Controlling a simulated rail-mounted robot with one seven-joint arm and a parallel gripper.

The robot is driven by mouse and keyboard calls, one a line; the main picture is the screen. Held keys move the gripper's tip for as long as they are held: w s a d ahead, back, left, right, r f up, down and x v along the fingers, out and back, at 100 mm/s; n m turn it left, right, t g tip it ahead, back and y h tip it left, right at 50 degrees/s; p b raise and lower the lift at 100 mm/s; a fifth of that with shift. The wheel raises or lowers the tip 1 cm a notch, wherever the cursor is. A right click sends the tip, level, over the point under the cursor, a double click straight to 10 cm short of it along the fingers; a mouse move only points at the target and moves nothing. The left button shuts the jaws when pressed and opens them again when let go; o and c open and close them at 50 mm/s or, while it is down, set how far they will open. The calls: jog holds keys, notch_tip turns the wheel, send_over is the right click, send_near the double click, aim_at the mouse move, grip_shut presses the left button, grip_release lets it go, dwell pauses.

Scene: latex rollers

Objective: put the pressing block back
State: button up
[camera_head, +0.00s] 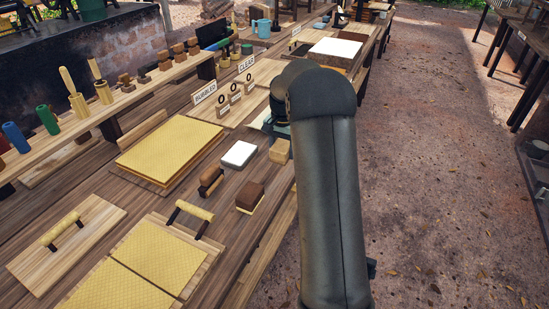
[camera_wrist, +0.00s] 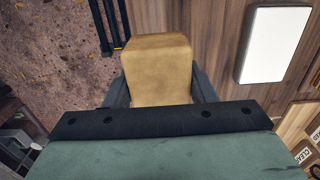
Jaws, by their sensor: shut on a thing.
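A tan rounded block (camera_wrist: 155,62), which I take for the pressing block, sits between the two dark fingers of my gripper (camera_wrist: 161,85) in the wrist view. The gripper is shut on it from both sides. In the head view the tan block (camera_head: 280,151) shows just left of my arm, near the right edge of the wooden table. My arm hides most of the gripper there. I cannot tell whether the block touches the table or hangs slightly above it.
A white slab (camera_head: 239,154) lies left of the block. A dark brown block (camera_head: 250,195) and a handled wooden piece (camera_head: 210,180) are nearer. Yellow textured sheets (camera_head: 168,150) lie farther left. Signed racks (camera_head: 228,100) stand beyond. Open ground lies right of the table.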

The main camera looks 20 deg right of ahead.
send_over(275, 169)
notch_tip(275, 169, down, 4)
jog(key=shift+w+f+p, duration=0.1)
jog(key=shift+p, duration=0.3)
jog(key=shift+f, duration=1.45)
jog(key=shift+f, duration=0.25)
jog(key=o, duration=1)
jog(key=shift+r, duration=0.1)
jog(key=shift+c, duration=0.2)
